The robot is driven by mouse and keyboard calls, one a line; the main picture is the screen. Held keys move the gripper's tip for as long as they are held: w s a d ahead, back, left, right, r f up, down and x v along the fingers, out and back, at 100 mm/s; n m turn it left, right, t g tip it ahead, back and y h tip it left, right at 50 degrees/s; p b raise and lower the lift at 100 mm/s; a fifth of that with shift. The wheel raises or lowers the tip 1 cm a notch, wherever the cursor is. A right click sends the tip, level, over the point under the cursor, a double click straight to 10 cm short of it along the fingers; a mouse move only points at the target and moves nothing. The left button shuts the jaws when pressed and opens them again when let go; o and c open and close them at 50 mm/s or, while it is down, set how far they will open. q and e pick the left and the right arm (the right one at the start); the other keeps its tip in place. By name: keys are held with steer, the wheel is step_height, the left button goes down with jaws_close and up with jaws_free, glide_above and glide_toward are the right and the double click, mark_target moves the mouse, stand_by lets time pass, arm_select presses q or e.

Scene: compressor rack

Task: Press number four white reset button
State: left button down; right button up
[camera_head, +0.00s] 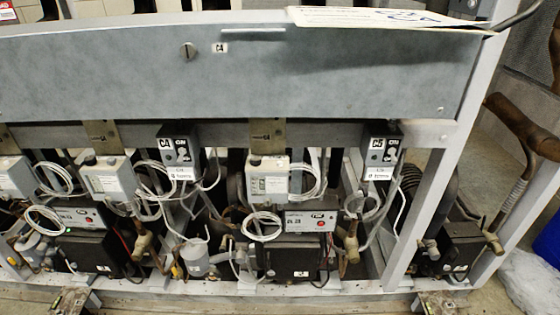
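A black switch box labelled C4 (180,143) is mounted on the rack's crossbar left of centre. It carries a C4 label, an ON label and a small pale round spot (183,156) below the ON label, which looks like a button. Whether it is pressed in is too small to tell. A similar black box labelled C5 (383,145) sits to the right, with its own pale spot under the ON label. No gripper of mine can be made out in the head view, and nothing is seen touching either box.
A wide grey panel (240,80) with a C4 tag spans above the boxes. Pale control boxes (268,180) with coiled white tubes, compressors (290,256) and copper pipes crowd below. A grey upright post (425,200) stands right; a paper sheet (380,18) lies on top.

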jaws_close()
stand_by(1.7)
